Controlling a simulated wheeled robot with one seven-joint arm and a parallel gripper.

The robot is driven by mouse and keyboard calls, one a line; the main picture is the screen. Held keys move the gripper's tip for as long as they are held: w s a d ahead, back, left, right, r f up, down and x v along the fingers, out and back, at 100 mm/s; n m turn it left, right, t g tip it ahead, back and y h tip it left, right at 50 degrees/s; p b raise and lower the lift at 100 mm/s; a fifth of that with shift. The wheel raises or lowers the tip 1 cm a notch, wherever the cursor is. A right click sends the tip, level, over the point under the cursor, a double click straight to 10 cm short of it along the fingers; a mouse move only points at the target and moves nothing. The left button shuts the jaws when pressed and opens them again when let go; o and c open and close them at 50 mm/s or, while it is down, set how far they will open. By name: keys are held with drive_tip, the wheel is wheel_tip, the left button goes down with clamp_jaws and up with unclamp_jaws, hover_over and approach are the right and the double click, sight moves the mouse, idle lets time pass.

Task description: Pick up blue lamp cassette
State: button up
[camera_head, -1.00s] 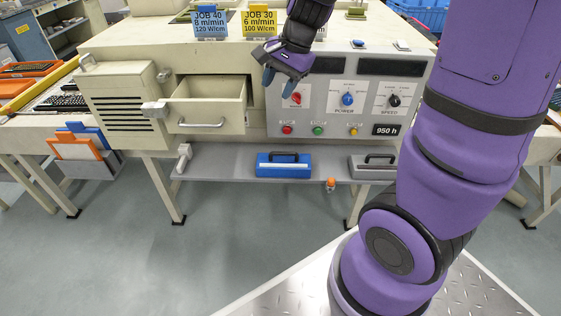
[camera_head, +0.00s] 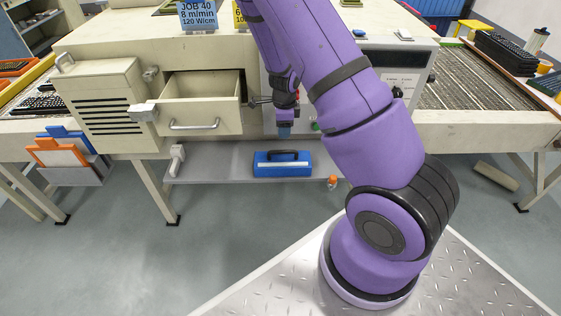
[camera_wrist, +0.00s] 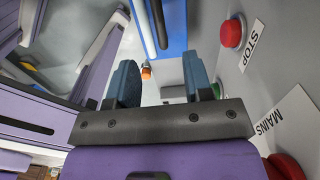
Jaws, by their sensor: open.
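The blue lamp cassette (camera_head: 282,171), with a dark handle on top and a pale strip along its front, sits on the grey shelf (camera_head: 222,165) below the machine. In the wrist view the blue cassette (camera_wrist: 174,38) is at the top, partly cut off, beyond the fingertips. My gripper (camera_head: 284,131) points down in front of the control panel, above the cassette and apart from it. The wrist view shows the two blue fingers of my gripper (camera_wrist: 160,82) spread with nothing between them.
An open, empty-looking drawer (camera_head: 205,115) juts out left of my gripper. The red STOP button (camera_wrist: 231,33) is close by on the panel. The grey floor ahead is clear.

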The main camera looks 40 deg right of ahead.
hover_over(283, 151)
drive_tip(key=f, duration=0.5)
drive_tip(key=shift+w+d+f, duration=0.1)
drive_tip(key=shift+d+f, duration=0.1)
drive_tip(key=shift+d, duration=0.15)
drive_tip(key=shift+a+f, duration=0.15)
drive_tip(key=shift+f, duration=1.3)
drive_tip(key=shift+a+f, duration=0.1)
drive_tip(key=shift+f, duration=1.35)
clamp_jaws()
